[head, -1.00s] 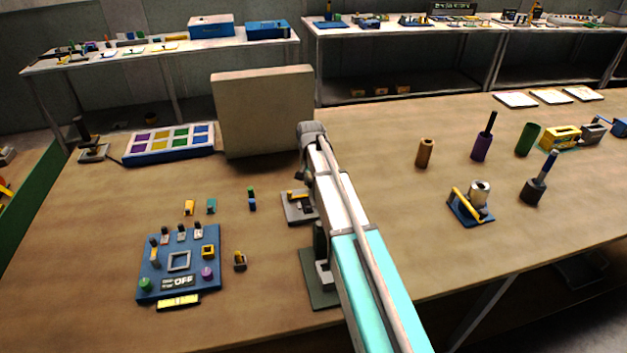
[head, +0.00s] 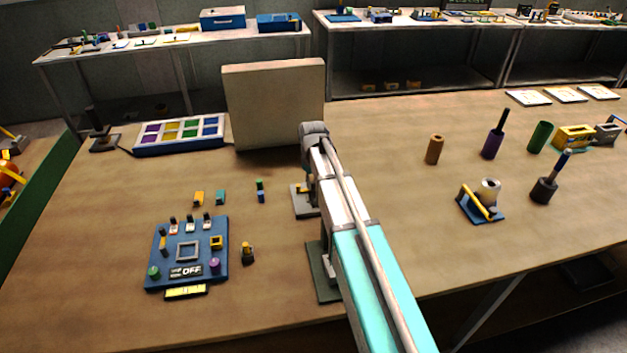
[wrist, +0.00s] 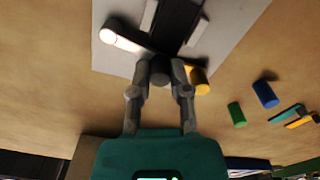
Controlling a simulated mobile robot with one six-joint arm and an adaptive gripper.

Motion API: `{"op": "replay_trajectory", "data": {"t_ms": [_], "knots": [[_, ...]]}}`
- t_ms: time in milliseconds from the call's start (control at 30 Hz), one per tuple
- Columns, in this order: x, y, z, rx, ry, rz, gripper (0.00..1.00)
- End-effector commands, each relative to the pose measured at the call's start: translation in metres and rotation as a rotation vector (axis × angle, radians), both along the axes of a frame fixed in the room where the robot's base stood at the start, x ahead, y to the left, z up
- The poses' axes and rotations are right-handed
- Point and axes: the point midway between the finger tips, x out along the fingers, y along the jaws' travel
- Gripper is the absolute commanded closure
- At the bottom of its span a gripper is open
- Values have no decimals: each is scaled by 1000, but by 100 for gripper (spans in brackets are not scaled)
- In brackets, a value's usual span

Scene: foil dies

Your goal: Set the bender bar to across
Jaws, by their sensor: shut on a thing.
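A bender with a pale grey plate (wrist: 120,62) is under my gripper in the wrist view. It carries a black block between two white rails, a dark bar (wrist: 130,44) with a bright white end, and a yellow cylinder (wrist: 201,82). My gripper (wrist: 160,72) is shut on a dark round knob that seems to belong to the bar. The bar slants from the knob up to the left, at an angle to the rails. In the head view the plate (head: 301,208) shows left of my arm, which hides its right part and my fingertips.
A blue panel (head: 170,262) reading OFF and several small coloured pegs lie to the left. A beige upright board (head: 275,105) stands behind. A blue-based fixture (head: 482,211) and several cylinders stand to the right. A dark green-grey plate (head: 318,275) is in front.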

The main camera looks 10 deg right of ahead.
Motion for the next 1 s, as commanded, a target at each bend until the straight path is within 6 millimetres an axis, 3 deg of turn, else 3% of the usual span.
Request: {"op": "replay_trajectory", "data": {"t_ms": [400,900,933,1000], "knots": [[-12,1,0,0,1,220,100],[-13,1,0,1,1,243,100],[-13,1,0,1,1,243,72],[-13,1,0,1,1,243,59]]}}
